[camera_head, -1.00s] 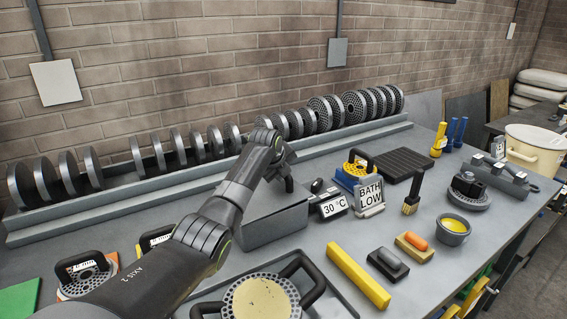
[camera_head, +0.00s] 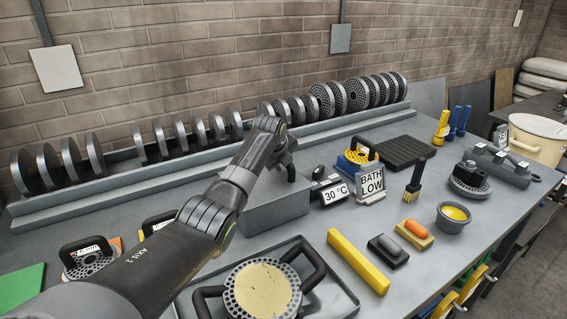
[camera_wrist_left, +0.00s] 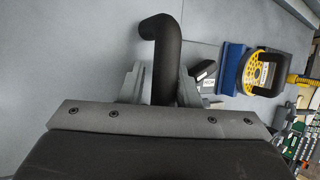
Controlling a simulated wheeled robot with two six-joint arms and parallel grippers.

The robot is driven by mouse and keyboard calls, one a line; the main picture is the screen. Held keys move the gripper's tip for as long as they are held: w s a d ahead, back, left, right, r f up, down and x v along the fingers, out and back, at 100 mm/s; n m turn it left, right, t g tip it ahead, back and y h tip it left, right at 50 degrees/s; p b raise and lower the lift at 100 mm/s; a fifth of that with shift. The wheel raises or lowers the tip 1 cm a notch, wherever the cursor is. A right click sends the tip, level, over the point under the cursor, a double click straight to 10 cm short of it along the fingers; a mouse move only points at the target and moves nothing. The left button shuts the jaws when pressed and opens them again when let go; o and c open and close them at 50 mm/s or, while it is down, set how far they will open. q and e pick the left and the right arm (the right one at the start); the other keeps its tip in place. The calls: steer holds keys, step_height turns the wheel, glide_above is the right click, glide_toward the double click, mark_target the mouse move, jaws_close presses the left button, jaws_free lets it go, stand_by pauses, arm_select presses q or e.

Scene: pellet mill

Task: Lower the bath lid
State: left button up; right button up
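The bath (camera_head: 268,212) is a grey box at the middle of the bench in the head view, partly hidden behind my left arm. The 30 °C display (camera_head: 335,194) stands at its right. My left gripper (camera_head: 285,165) is above the bath's top. In the left wrist view, a black bent handle (camera_wrist_left: 166,60) passes between the two fingers of my left gripper (camera_wrist_left: 163,82), which sit close against its sides. How far the lid is tilted is hard to tell. The BATH LOW sign (camera_head: 371,185) stands right of the display. My right gripper is not in view.
A rack of grey discs (camera_head: 215,135) runs along the wall behind. A tray (camera_head: 345,300) with a round die (camera_head: 262,290) lies in front. A yellow bar (camera_head: 357,262), a brush (camera_head: 413,185) and a bowl (camera_head: 453,217) are to the right.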

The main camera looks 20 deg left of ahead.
arm_select(q)
steer(key=shift+r, duration=0.1)
steer(key=shift+s+r, duration=0.3)
steer(key=shift+r, duration=0.2)
steer(key=b+v, duration=0.4)
steer(key=v, duration=1.2)
steer(key=shift+b, duration=0.4)
